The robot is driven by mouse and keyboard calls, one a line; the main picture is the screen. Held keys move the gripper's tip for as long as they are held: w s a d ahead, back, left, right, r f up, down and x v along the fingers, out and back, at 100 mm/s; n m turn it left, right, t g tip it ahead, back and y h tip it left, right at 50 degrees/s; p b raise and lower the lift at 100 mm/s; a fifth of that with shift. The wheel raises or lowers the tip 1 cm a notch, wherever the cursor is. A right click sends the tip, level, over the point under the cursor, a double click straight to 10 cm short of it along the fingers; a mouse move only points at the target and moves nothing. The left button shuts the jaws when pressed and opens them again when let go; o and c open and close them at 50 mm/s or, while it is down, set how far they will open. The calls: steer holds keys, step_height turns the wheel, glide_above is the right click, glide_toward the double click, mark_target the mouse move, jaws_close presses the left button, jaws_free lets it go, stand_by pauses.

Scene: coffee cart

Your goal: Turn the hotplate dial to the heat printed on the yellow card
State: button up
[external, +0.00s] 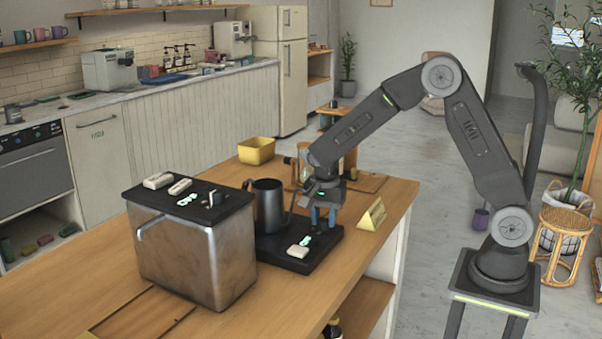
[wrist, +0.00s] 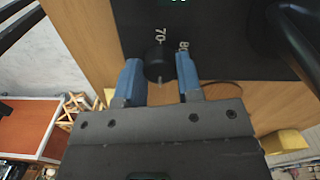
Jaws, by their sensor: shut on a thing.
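The black hotplate (external: 327,247) lies on the wooden counter. Its round black dial (wrist: 159,63) sits between the two blue fingers of my gripper (wrist: 160,82) in the wrist view. A printed 70 is just above the dial, and an 80 is to its upper right, partly covered by a finger. The dial's exact setting is hard to read. In the external view my gripper (external: 322,217) points down at the hotplate's far right part and hides the dial. The yellow card (external: 373,215) stands to the right of the hotplate; its print is too small to read.
A dark metal jug (external: 268,206) stands on the hotplate, close left of my gripper. A large steel box with a black top (external: 190,250) stands to the left. A yellow bin (external: 256,151) is farther back. The counter's right edge runs just beyond the card.

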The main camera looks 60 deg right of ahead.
mark_target(325, 219)
steer(key=o, duration=0.9)
steer(key=shift+r, duration=0.1)
steer(key=shift+r, duration=6.8)
steer(key=s+d+r+n+t, duration=0.1)
steer(key=s+n+t, duration=0.1)
steer(key=s+n, duration=0.3)
steer(key=s+d+r+n+t, duration=0.1)
steer(key=s+n, duration=0.4)
steer(key=s, duration=0.4)
steer(key=s+d+r+n+t, duration=0.1)
steer(key=s+d+n+t, duration=0.1)
steer(key=s+n, duration=0.3)
steer(key=shift+s+r+n+t, duration=0.15)
steer(key=shift+s+r+n, duration=0.05)
steer(key=shift+s, duration=0.6)
steer(key=shift+s+r+n+t, duration=0.15)
steer(key=shift+s+n, duration=0.05)
steer(key=shift+s, duration=0.6)
